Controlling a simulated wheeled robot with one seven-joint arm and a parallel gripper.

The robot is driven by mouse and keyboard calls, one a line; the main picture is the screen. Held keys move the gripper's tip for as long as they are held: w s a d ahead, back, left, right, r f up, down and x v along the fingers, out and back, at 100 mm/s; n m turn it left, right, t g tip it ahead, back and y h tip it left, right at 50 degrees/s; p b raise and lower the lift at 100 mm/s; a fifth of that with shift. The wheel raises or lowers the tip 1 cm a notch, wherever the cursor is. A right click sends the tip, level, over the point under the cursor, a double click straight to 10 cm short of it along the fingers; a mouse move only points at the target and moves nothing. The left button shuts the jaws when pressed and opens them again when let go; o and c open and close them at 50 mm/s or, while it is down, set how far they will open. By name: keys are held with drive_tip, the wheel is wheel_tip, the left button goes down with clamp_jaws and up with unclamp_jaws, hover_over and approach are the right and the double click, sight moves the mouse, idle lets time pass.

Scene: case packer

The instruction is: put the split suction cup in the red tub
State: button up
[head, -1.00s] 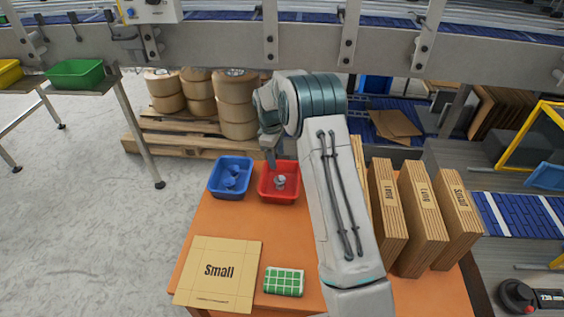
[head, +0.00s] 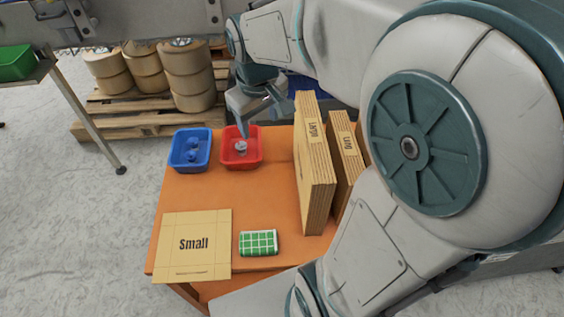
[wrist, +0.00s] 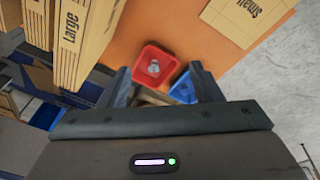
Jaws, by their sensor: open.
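The red tub (head: 256,160) stands on the orange table, and a small grey suction cup (head: 241,146) lies inside it. The wrist view also shows the red tub (wrist: 140,73) with the grey cup (wrist: 153,67) in it. A split in the cup is too small to make out. My gripper (head: 245,118) is above the back of the red tub. In the wrist view its fingers (wrist: 163,88) are wide apart with nothing between them, and the cup is clear of both.
A blue tub (head: 177,166) with several blue cups stands left of the red tub. A flat "Small" carton (head: 195,260) and a green-and-white item (head: 258,243) lie at the front. Upright carton stacks (head: 318,190) stand to the right. The table between is clear.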

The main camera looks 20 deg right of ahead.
drive_tip(key=s+f+m+t, duration=0.1)
drive_tip(key=s+m, duration=0.2)
drive_tip(key=s, duration=0.9)
drive_tip(key=shift+m, duration=0.3)
